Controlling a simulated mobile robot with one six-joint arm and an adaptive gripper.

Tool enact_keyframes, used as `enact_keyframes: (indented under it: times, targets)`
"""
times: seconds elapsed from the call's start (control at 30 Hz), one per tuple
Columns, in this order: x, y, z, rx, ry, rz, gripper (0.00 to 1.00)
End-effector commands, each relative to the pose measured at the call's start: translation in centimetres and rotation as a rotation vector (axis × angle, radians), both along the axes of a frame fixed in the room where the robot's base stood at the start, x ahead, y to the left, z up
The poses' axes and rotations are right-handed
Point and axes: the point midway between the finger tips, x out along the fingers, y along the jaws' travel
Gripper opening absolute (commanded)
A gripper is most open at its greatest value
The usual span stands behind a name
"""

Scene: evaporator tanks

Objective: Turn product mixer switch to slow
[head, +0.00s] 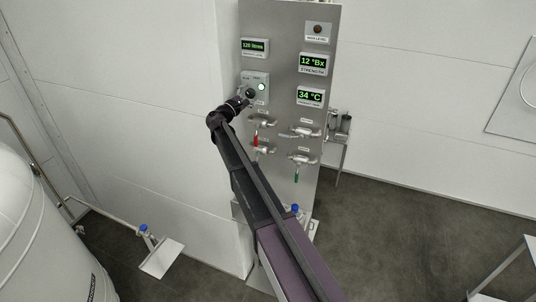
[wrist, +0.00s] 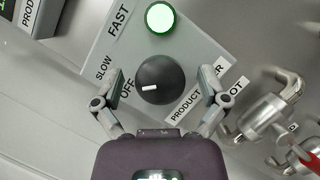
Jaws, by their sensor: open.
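The product mixer switch is a round black knob (wrist: 165,72) on a grey plate (wrist: 98,50). Its white mark points left, toward the OFF label (wrist: 127,88). The SLOW label (wrist: 103,68) is up and left of OFF, and the FAST label (wrist: 118,20) is higher. My gripper (wrist: 162,79) is open, with one finger on each side of the knob and a visible gap on both sides. I cannot tell how deep the fingertips reach. In the head view my gripper (head: 246,98) is at the switch plate (head: 261,78) and partly hides it.
A lit green-ringed button (wrist: 160,17) is just above the knob. A metal valve (wrist: 270,115) is to the right. In the head view, several valves stick out below the switch, one with a red handle (head: 256,140). Displays (head: 313,62) are at the right.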

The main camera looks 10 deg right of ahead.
Motion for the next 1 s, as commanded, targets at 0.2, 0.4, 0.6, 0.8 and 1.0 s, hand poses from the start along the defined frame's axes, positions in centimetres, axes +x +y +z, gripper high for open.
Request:
enact_keyframes:
  times: [0.2, 0.4, 0.6, 0.8, 1.0]
  targets:
    - [-0.1, 0.0, -0.2, -0.115, 0.084, 0.0, 0.93]
    - [-0.1, -0.1, -0.2, -0.258, 0.189, 0.0, 0.93]
    - [-0.1, -0.1, -0.2, -0.404, 0.295, 0.0, 0.93]
    - [-0.1, 0.0, -0.1, -0.553, 0.403, 0.001, 0.93]
    - [-1.8, 1.4, -1.2, -0.586, 0.425, 0.001, 0.93]
